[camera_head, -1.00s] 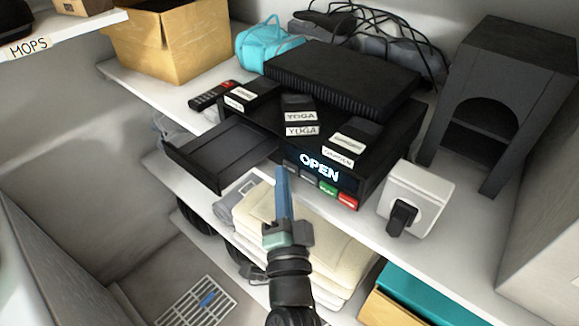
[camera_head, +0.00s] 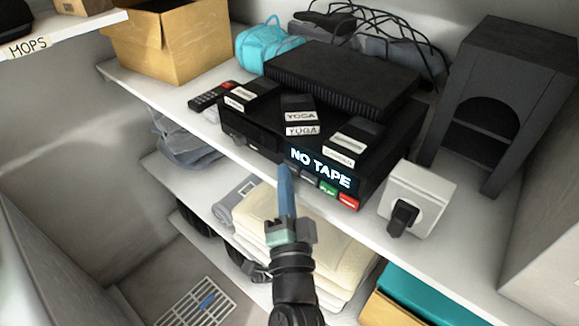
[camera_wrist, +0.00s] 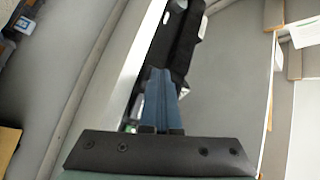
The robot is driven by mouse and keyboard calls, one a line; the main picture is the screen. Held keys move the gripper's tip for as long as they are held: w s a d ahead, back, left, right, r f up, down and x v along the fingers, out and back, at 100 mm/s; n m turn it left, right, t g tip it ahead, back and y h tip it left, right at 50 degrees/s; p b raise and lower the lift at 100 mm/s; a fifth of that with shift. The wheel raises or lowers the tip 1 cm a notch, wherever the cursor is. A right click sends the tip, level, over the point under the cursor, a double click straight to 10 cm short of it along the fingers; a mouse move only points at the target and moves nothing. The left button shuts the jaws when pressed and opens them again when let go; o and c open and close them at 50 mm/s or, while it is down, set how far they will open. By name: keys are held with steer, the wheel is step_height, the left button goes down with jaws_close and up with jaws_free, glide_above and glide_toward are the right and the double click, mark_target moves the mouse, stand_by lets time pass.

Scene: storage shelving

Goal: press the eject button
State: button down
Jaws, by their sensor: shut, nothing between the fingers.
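A black tape player (camera_head: 255,140) stands on the white shelf, and its lit display (camera_head: 320,169) reads "NO TAPE". Below the display is a row of small buttons, with a green one (camera_head: 328,189) and a red one (camera_head: 348,202) at the right end. The tray is not sticking out. My gripper (camera_head: 284,170) has its blue fingers shut and empty, with the tips at the left end of the button row. The tips hide part of that row, so I cannot tell which button they touch. The blue fingers (camera_wrist: 157,80) also show in the wrist view.
Labelled black tapes (camera_head: 299,112) and a black ribbed box (camera_head: 342,80) lie on top of the player. A white switch box (camera_head: 428,196) stands to its right and a remote (camera_head: 211,96) to its left. Folded cream towels (camera_head: 275,215) lie on the shelf below.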

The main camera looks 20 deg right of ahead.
steer(key=shift+s+a+p, duration=0.4)
steer(key=shift+a+p, duration=0.15)
steer(key=shift+a, duration=0.05)
steer(key=shift+s+a+p, duration=0.45)
steer(key=shift+a+p, duration=0.1)
steer(key=shift+a, duration=0.2)
steer(key=shift+s+a+p, duration=0.4)
steer(key=shift+a+p, duration=0.15)
steer(key=shift+a, duration=0.15)
steer(key=shift+s+a+p, duration=0.45)
steer(key=shift+a+p, duration=0.1)
steer(key=shift+a, duration=0.2)
